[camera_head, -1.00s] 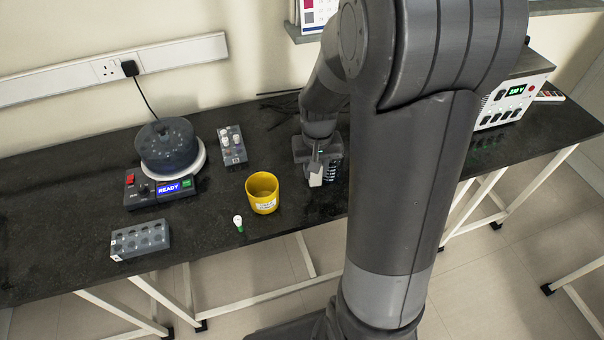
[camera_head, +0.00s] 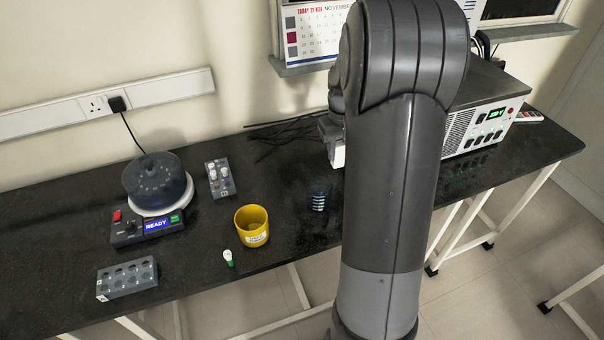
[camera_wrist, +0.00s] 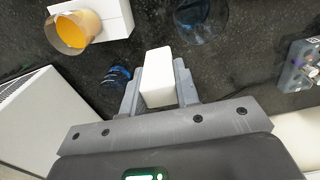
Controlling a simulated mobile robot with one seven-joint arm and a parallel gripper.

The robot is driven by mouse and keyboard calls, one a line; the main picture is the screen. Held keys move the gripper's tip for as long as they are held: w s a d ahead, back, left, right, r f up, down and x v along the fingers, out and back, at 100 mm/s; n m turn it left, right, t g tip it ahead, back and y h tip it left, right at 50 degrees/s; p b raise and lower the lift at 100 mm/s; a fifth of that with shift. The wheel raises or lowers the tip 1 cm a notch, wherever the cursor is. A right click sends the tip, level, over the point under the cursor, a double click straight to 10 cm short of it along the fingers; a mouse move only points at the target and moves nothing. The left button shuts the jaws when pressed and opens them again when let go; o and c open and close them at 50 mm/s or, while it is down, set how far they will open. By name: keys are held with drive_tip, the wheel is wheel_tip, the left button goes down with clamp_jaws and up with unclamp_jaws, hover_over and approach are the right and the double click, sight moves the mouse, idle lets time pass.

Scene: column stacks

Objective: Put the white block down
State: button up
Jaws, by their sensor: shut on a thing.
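My gripper (camera_wrist: 160,92) is shut on the white block (camera_wrist: 158,77), which sits between its two fingers in the wrist view. In the head view the white block (camera_head: 338,154) hangs under my gripper (camera_head: 332,132), partly hidden by my arm. It appears to be above the back of the black bench (camera_head: 285,225). A small blue-and-dark striped stack (camera_head: 318,201) stands on the bench, apart from my gripper. It also shows left of the fingers in the wrist view (camera_wrist: 116,76).
A yellow cup (camera_head: 251,227), a small bulb (camera_head: 228,257), a grey holed rack (camera_head: 127,278), a centrifuge-like device (camera_head: 155,185) and a rack with white caps (camera_head: 219,178) stand to the left. A power supply (camera_head: 487,112) stands right. Dark cables (camera_head: 275,135) lie at the back.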

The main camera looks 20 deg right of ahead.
drive_tip(key=shift+w+a+f, duration=1.1)
drive_tip(key=shift+w+f, duration=0.8)
drive_tip(key=shift+w+a+f, duration=1.05)
drive_tip(key=shift+w+f, duration=0.9)
drive_tip(key=shift+w+a+f, duration=1.1)
drive_tip(key=shift+w+f, duration=0.8)
drive_tip(key=shift+f, duration=0.1)
drive_tip(key=o, duration=0.9)
drive_tip(key=shift+o, duration=0.2)
